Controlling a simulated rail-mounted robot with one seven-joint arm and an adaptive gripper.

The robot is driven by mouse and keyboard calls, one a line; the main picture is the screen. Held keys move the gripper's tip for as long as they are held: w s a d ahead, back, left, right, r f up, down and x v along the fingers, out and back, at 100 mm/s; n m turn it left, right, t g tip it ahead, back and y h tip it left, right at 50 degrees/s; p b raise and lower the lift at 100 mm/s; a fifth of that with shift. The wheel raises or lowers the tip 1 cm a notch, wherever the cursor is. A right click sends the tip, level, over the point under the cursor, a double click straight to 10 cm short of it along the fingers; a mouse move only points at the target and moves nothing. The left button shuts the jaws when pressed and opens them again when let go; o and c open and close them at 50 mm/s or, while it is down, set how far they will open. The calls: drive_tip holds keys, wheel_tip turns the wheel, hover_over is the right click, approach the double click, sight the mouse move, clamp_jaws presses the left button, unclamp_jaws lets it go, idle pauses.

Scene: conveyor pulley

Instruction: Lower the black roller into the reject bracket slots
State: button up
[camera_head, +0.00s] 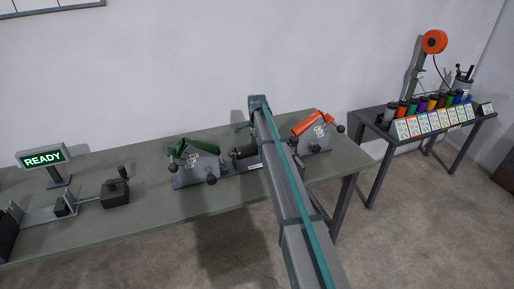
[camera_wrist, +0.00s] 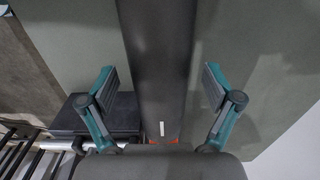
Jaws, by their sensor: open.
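My gripper (camera_wrist: 158,90) is open, with one teal finger on each side of the wrist view. A long dark grey band (camera_wrist: 156,60) with a small white mark runs between the fingers, apart from both. I cannot tell whether it is the black roller. In the head view my arm hides most of the gripper (camera_head: 243,126), above the back of the bench. A bracket with a green top (camera_head: 195,162) stands left of it, and one with an orange-red top (camera_head: 315,132) stands right. A dark block-like part (camera_head: 243,156) sits between them, partly hidden by my arm.
The green-grey bench (camera_head: 130,220) is clear at its front middle. A side table at right holds several coloured pots and cards (camera_head: 432,121). The wall is close behind the bench.

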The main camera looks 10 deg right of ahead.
drive_tip(key=shift+f, duration=0.65)
clamp_jaws()
drive_tip(key=shift+r, duration=0.15)
